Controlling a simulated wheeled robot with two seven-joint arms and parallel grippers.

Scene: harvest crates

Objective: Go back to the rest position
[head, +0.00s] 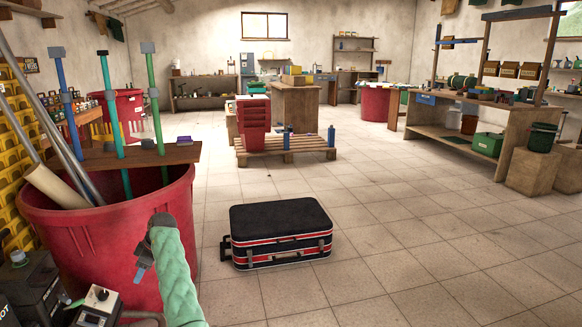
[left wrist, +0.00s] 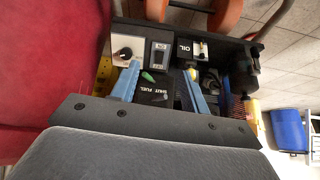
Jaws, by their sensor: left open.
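My left arm in its pale green sleeve rises from the bottom of the head view. My left gripper (head: 141,263) is at its end, in front of the red tub's right side in the picture. In the left wrist view the two blue fingers (left wrist: 159,88) stand apart, with nothing held between them. Behind the fingers is a dark machine panel (left wrist: 152,98) with a dial, switches and OIL and FUEL labels. My right gripper is in neither view.
A large red tub (head: 95,245) with poles stands at the left. Dark machinery (head: 40,285) sits at the lower left. A black and red suitcase (head: 280,220) lies on the floor. A pallet (head: 285,150) and a workbench (head: 465,120) stand farther back. The tiled floor at right is clear.

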